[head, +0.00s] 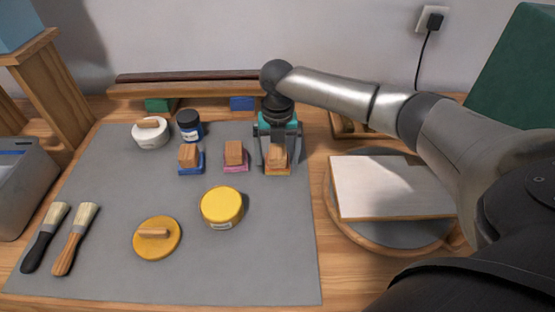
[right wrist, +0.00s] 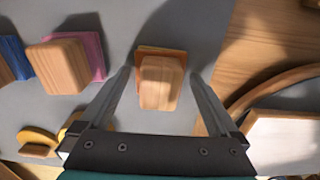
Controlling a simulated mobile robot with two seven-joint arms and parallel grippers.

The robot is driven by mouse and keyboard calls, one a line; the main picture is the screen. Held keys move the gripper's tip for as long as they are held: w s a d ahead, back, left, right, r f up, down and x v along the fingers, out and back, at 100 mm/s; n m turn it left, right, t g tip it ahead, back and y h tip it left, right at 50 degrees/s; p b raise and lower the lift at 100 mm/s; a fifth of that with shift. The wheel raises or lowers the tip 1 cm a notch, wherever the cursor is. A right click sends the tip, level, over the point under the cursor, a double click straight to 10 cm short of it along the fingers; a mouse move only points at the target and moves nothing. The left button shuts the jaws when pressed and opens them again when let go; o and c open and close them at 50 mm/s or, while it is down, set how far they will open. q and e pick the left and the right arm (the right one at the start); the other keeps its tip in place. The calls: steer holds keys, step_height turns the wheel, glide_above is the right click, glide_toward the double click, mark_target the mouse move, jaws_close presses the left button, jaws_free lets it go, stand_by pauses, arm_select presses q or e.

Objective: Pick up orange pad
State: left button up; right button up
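The orange pad (head: 277,171) lies on the grey mat near its right edge, with a wooden block handle (head: 278,154) on top. In the right wrist view the orange pad (right wrist: 163,51) shows as a rim behind its wooden handle (right wrist: 160,83). My right gripper (head: 277,162) points down over the pad. In the right wrist view its two fingers (right wrist: 160,82) stand apart on either side of the handle, with a gap on both sides. My left gripper is not in view.
A pink pad (head: 236,166) and a blue pad (head: 190,168) with wooden handles lie to the left. Yellow jar (head: 222,208), yellow lid (head: 157,238), white jar (head: 150,133), dark blue jar (head: 189,125) and two brushes share the mat. A round turntable with a white board (head: 388,187) stands right.

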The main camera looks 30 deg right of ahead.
mark_target(277, 151)
steer(key=c, duration=1.3)
arm_select(q)
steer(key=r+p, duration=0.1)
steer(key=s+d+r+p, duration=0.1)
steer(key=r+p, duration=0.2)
steer(key=p, duration=0.1)
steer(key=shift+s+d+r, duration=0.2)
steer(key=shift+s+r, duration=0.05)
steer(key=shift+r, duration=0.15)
arm_select(e)
step_height(277, 151, up, 20)
steer(key=shift+r, duration=0.1)
steer(key=o, duration=1)
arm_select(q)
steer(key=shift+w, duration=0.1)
arm_select(e)
steer(key=c, duration=0.7)
